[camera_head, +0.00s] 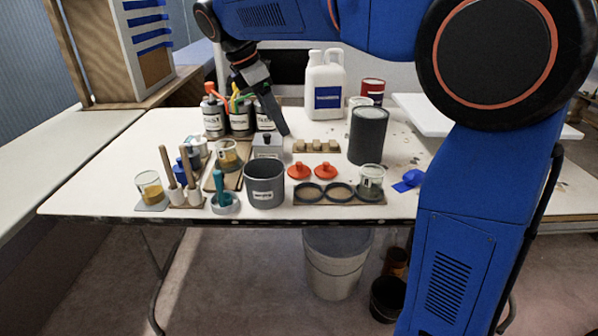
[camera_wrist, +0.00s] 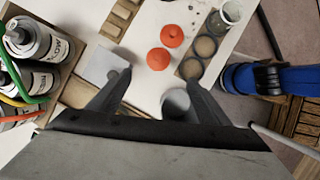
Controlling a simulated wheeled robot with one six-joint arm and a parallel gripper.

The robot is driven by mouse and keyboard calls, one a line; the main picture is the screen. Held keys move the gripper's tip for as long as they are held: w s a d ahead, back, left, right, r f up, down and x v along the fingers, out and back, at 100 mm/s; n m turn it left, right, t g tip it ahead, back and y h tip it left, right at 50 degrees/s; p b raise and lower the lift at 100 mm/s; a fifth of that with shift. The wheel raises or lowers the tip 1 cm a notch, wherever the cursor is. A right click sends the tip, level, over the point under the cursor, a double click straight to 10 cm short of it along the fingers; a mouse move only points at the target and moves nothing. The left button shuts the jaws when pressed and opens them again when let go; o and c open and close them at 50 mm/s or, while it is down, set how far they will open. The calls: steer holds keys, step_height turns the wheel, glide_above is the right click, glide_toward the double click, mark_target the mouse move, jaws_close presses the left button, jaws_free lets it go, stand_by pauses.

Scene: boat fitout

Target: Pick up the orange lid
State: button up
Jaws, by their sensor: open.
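Two orange lids lie side by side on the white table. The left lid (camera_head: 299,170) and the right lid (camera_head: 325,170) each have a small knob on top. In the wrist view, the left one is the lower lid (camera_wrist: 158,59) and the right one is the upper lid (camera_wrist: 172,36). My gripper (camera_head: 284,131) is above the table, behind and left of the lids, near the grey box (camera_head: 267,145). In the wrist view, its two fingers (camera_wrist: 158,80) are apart with nothing held between them. Both lids lie beyond the fingertips.
A wooden holder with round recesses (camera_head: 325,192) and a glass jar (camera_head: 370,178) stand in front of the lids. A grey cup (camera_head: 265,188) stands front left. A dark can (camera_head: 367,138) stands behind right, wooden blocks (camera_head: 317,145) behind. Labelled cans (camera_head: 239,122) stand back left.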

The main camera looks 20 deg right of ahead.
glide_toward(299, 163)
steer(key=x, duration=0.4)
steer(key=shift+s+f, duration=0.15)
steer(key=shift+f, duration=0.25)
steer(key=shift+x, duration=2.7)
steer(key=shift+d, duration=0.1)
steer(key=c, duration=1)
